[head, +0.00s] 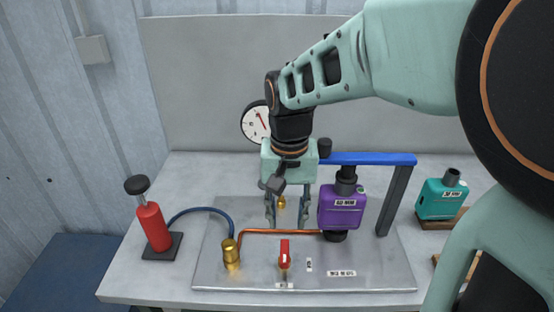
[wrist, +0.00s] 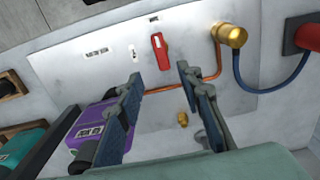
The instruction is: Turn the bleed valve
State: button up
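A small valve with a red lever (head: 285,254) stands near the front of the metal plate (head: 215,270). Its lever points roughly front to back, and in the wrist view the red lever (wrist: 160,52) appears beyond the gap between my fingertips. My gripper (head: 287,224) is open and empty, pointing down above the plate behind the red lever. Both fingers (wrist: 160,76) show apart in the wrist view, not touching the lever. A small brass fitting (head: 281,203) sits further back, partly between the fingers in the head view. The small labels are unreadable.
A copper pipe (head: 277,231) runs to a brass cylinder (head: 231,253).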

aim_at(285, 250)
notch_tip(285, 250, down, 11)
jog(key=shift+s+a+f+b, duration=0.1)
jog(key=shift+b, duration=0.3)
jog(key=shift+c, duration=0.6)
grip_shut()
